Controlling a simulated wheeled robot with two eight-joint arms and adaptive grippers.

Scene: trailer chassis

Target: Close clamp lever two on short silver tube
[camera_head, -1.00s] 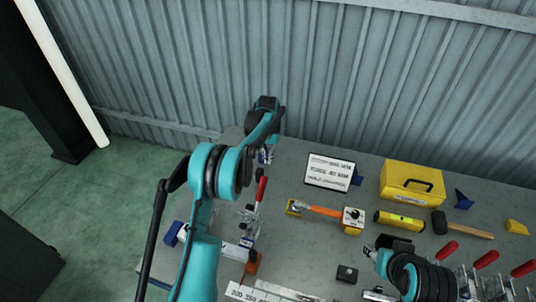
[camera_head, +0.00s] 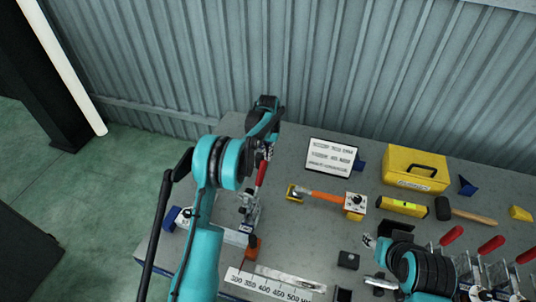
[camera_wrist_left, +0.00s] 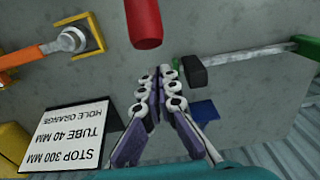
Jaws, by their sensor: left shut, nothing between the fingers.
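The red lever handle (camera_head: 262,172) stands upright on a metal toggle clamp (camera_head: 249,208) at the bench's left side. A short silver tube (camera_head: 236,237) lies at the clamp's foot. My left gripper (camera_head: 266,150) is at the far side of the red handle, shut and empty, partly hidden by my arm. In the left wrist view its fingertips (camera_wrist_left: 165,74) are together, and the red handle (camera_wrist_left: 145,22) is just ahead of them, with a small gap. My right gripper (camera_head: 369,241) is at the front right; its fingers are too small to read.
A white sign (camera_head: 332,156), an orange-handled tool (camera_head: 325,197), a yellow level (camera_head: 402,207), a yellow toolbox (camera_head: 415,168) and a mallet (camera_head: 465,210) lie to the right. More red-handled clamps (camera_head: 490,245) stand at far right. A corrugated wall (camera_head: 330,60) closes the back.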

